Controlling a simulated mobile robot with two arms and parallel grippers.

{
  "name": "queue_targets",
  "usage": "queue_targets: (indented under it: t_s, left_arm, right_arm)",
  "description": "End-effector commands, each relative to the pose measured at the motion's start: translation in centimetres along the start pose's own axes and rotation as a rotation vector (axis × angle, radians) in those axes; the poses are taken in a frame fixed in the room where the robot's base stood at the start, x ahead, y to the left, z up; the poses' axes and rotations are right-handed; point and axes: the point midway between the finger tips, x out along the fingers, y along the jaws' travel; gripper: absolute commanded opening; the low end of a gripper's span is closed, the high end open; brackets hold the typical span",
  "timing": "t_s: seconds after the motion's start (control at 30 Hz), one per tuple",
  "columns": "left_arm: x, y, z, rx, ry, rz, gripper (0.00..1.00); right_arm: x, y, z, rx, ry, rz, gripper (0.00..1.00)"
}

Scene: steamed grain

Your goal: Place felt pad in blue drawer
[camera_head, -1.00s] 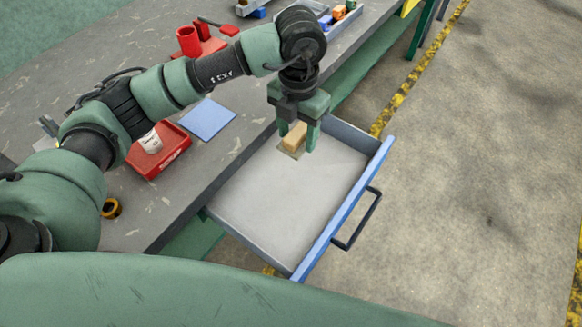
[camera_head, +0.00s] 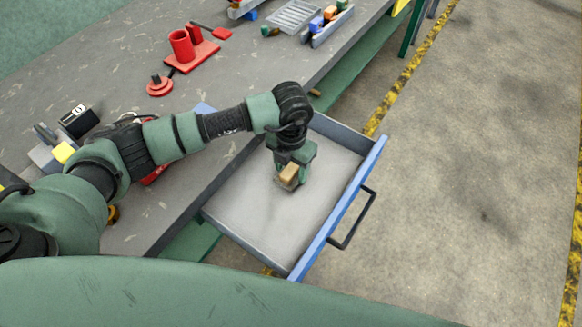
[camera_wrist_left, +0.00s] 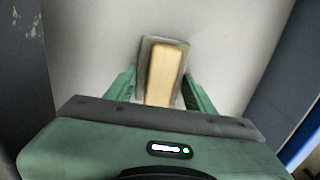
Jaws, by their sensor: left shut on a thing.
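The felt pad (camera_head: 289,174) is a small tan wooden block with a grey base. In the left wrist view the pad (camera_wrist_left: 163,75) lies between the two green fingers. My left gripper (camera_head: 288,180) is shut on it, pointing down inside the open blue drawer (camera_head: 338,212). The pad is low over the drawer's pale grey floor; I cannot tell whether it touches. The drawer floor also shows in the left wrist view (camera_wrist_left: 215,40). The drawer is pulled out from the workbench and otherwise looks empty. My right gripper is not in view.
The grey workbench (camera_head: 120,80) carries a red stand (camera_head: 192,57), a red round piece (camera_head: 159,86) and a grey tray of coloured parts (camera_head: 330,25). The drawer's black handle (camera_head: 358,222) faces the open floor. The near half of the drawer is clear.

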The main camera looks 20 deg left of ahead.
Motion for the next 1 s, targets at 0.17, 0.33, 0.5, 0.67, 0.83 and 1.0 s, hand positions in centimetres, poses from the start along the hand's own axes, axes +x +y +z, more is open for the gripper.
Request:
queue_targets:
  t_s: [0.17,0.33,0.5,0.67,0.83,1.0]
  left_arm:
    - [0.2,0.0,0.0,0.000,0.000,0.000,0.03]
    - [0.3,0.0,0.0,-0.001,0.000,0.000,0.76]
    - [0.3,0.0,0.0,-0.001,0.000,0.000,0.76]
    - [-0.1,0.0,0.0,-0.001,0.000,0.000,0.76]
    - [-2.0,0.1,0.1,-0.001,-0.004,0.000,0.76]
    - [-5.7,0.1,0.2,0.000,-0.006,0.000,0.76]
  right_arm:
    - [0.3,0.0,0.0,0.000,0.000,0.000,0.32]
    - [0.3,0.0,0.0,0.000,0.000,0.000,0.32]
    - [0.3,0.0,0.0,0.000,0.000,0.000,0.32]
    - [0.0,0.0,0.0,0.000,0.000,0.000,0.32]
    - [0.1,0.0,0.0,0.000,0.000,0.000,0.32]
    - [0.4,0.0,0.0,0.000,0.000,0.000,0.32]
